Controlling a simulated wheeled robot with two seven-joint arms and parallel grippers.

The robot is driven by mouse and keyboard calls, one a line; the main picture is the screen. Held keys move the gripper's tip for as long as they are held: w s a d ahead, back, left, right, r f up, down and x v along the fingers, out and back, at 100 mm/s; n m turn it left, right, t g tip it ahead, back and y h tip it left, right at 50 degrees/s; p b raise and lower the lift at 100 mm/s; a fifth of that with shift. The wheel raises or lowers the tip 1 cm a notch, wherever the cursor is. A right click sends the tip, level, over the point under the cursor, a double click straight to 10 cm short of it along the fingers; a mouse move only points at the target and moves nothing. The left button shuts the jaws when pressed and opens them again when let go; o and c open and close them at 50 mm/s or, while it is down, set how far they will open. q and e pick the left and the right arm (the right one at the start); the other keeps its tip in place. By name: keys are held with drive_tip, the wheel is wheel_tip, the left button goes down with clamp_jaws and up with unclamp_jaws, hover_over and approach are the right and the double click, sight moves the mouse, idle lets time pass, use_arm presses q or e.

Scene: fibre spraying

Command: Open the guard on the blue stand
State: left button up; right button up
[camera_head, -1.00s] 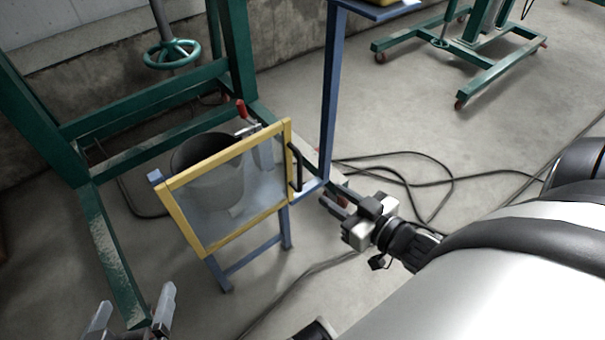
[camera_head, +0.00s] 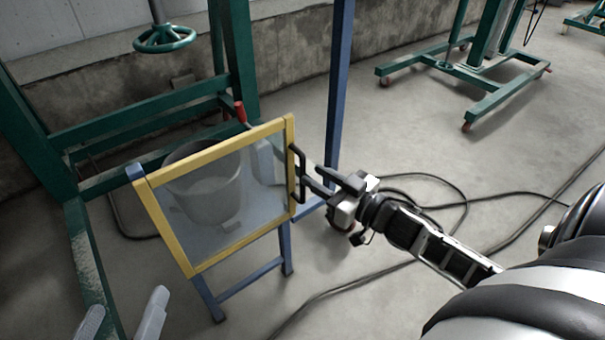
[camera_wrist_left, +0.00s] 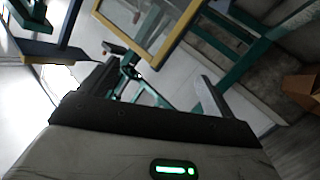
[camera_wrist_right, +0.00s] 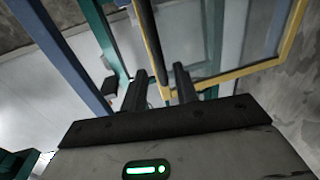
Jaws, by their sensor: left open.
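The guard is a yellow frame (camera_head: 212,153) with a clear panel and a black handle (camera_head: 301,170) on its right edge. It stands upright in front of a grey bucket (camera_head: 205,190), on the blue stand (camera_head: 250,277). My right gripper (camera_head: 312,180) is at the handle, with its fingers apart. In the right wrist view the dark handle bar (camera_wrist_right: 150,40) runs down toward the space between the fingers (camera_wrist_right: 160,88); I cannot tell if it touches them. My left gripper (camera_head: 122,312) is open and empty at the lower left, below the guard; its spread fingers also show in the left wrist view (camera_wrist_left: 158,75).
A green frame (camera_head: 85,260) with a handwheel (camera_head: 164,39) stands at the left by the wall. A blue post (camera_head: 338,90) rises behind the handle. Black cables (camera_head: 440,207) lie on the floor at right. A wheeled green base (camera_head: 460,75) is farther back.

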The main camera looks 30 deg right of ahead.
drive_tip(key=b+x, duration=0.1)
drive_tip(key=x, duration=0.3)
drive_tip(key=shift+w, duration=0.25)
use_arm(q)
drive_tip(key=shift+d+r+h, duration=0.2)
drive_tip(key=shift+r+h, duration=0.1)
drive_tip(key=shift+r, duration=0.1)
use_arm(e)
drive_tip(key=shift+w+a, duration=0.1)
drive_tip(key=shift+w, duration=0.05)
